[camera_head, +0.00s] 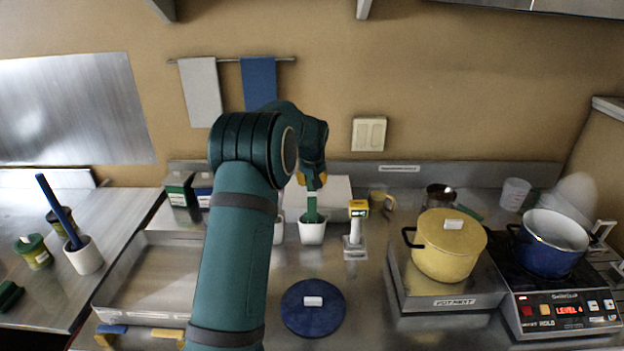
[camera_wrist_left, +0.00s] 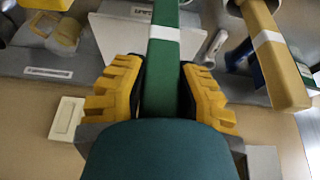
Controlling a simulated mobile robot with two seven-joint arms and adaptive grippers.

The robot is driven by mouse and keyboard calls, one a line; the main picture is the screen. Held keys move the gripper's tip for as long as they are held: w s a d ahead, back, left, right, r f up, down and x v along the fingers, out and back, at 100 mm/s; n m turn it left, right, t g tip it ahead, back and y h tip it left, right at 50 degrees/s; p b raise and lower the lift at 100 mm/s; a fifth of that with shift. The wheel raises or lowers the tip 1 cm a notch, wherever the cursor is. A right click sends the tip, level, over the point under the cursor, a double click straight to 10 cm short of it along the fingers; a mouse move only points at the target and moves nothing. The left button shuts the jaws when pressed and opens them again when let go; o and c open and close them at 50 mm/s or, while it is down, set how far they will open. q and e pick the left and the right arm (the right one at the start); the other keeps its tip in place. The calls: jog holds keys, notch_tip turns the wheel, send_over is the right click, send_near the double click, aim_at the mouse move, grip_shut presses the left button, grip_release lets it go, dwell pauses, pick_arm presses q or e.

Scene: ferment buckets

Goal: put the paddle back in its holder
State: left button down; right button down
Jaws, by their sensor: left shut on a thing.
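The green paddle (camera_head: 312,205) has a white band and hangs upright from my left gripper (camera_head: 313,177). In the left wrist view the yellow ribbed fingers (camera_wrist_left: 162,92) are closed on both sides of the green handle (camera_wrist_left: 163,65). The white holder (camera_head: 312,233) stands on the counter directly below, and the paddle's lower end meets or overlaps its mouth. I cannot tell how deep it sits inside. A yellow handle (camera_wrist_left: 278,62) with a white band shows at right in the wrist view, apart from the fingers. My right gripper is not in view.
A yellow-topped meter (camera_head: 357,228) stands just right of the holder. A blue round lid (camera_head: 313,307) lies in front. A yellow pot (camera_head: 448,245) and a blue pot (camera_head: 550,245) stand at right. My left arm hides part of the shallow tray (camera_head: 150,275).

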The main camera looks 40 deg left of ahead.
pick_arm(q)
jog(key=c, duration=0.7)
grip_release()
jog(key=shift+c, duration=0.2)
jog(key=v, duration=1.2)
